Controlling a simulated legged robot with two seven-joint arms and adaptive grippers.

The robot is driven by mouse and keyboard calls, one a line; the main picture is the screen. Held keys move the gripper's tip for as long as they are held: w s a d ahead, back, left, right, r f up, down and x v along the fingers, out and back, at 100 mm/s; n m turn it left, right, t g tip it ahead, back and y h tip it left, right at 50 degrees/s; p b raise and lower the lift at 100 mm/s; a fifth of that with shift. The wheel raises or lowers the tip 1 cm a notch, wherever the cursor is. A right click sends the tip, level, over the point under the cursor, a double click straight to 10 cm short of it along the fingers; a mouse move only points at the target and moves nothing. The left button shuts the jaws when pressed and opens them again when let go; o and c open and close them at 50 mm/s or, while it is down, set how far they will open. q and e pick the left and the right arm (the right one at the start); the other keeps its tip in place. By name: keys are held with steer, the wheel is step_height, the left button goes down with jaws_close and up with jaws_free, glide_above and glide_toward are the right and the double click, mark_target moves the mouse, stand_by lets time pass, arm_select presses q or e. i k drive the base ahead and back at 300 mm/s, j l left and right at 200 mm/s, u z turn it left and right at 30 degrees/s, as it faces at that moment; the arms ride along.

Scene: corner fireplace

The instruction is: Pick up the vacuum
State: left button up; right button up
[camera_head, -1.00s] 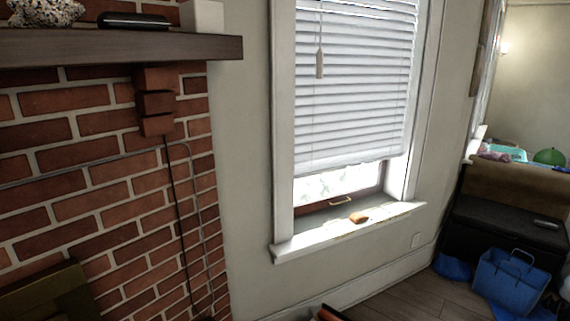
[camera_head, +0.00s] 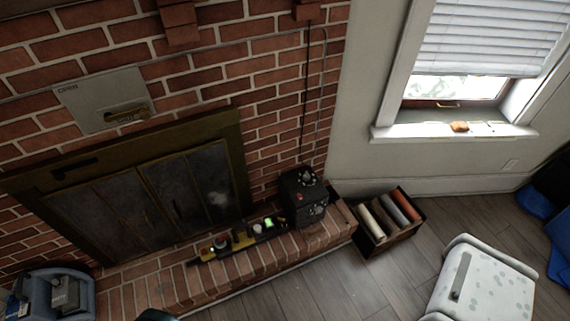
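I cannot make out for certain which thing is the vacuum. A black boxy device (camera_head: 303,196) with knobs on its front stands on the right part of the brick hearth, below a dark cord on the wall. A blue-grey rounded item (camera_head: 55,293) with dark parts in it is cut off at the bottom left corner.
A row of small yellow and black items (camera_head: 240,240) lies on the brick hearth (camera_head: 160,287) before the dark fireplace doors (camera_head: 150,200). A dark crate (camera_head: 377,240) holds several rolls. A white speckled object (camera_head: 482,283) stands at bottom right. Wooden floor (camera_head: 340,285) between is clear.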

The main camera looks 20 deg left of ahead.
mark_target(238, 243)
steer(key=u, duration=1.25)
